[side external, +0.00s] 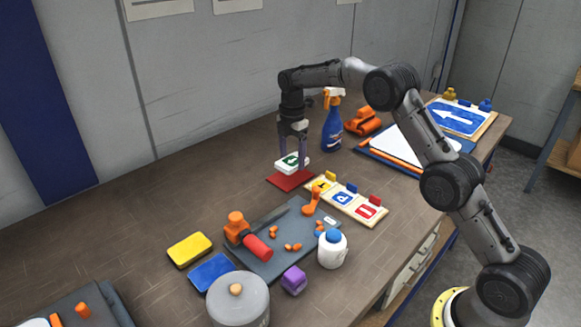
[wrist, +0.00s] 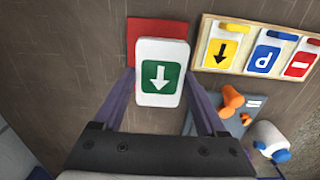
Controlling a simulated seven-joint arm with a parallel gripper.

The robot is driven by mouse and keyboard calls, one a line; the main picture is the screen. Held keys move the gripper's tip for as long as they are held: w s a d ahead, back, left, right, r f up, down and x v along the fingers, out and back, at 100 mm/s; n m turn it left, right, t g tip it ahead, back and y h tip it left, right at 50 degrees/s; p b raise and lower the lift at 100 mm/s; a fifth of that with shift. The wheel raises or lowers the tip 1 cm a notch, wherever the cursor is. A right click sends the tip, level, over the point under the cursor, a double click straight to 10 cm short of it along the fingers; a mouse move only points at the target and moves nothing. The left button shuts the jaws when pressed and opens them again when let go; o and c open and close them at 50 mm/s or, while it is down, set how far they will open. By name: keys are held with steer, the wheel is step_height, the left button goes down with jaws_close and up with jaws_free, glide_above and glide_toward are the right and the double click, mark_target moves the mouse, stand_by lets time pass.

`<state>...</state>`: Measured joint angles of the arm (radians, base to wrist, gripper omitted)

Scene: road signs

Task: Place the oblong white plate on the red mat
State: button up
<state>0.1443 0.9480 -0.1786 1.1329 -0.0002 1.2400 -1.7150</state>
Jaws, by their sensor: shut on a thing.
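The oblong white plate (wrist: 151,95) carries a green square with a white arrow. My gripper (wrist: 160,84) is shut on it, one finger at each side. In the side view my gripper (side external: 293,163) points down and holds the white plate (side external: 288,167) at or a little above the red mat (side external: 292,180). In the wrist view the red mat (wrist: 150,28) shows beyond the plate's far edge and is partly hidden by the plate. I cannot tell whether the plate touches the mat.
A wooden board (side external: 347,201) with several sign plates lies just right of the mat. A blue spray bottle (side external: 333,125) stands behind. A grey mat (side external: 285,235) with a red-and-orange tool (side external: 250,242) and small orange pieces lies in front. The table left of the mat is clear.

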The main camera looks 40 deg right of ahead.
mark_target(290, 159)
steer(key=shift+w+f, duration=0.25)
steer(key=shift+f, duration=0.1)
steer(key=shift+w+f, duration=0.15)
steer(key=shift+f, duration=1.5)
steer(key=shift+f, duration=0.15)
steer(key=o, duration=1.3)
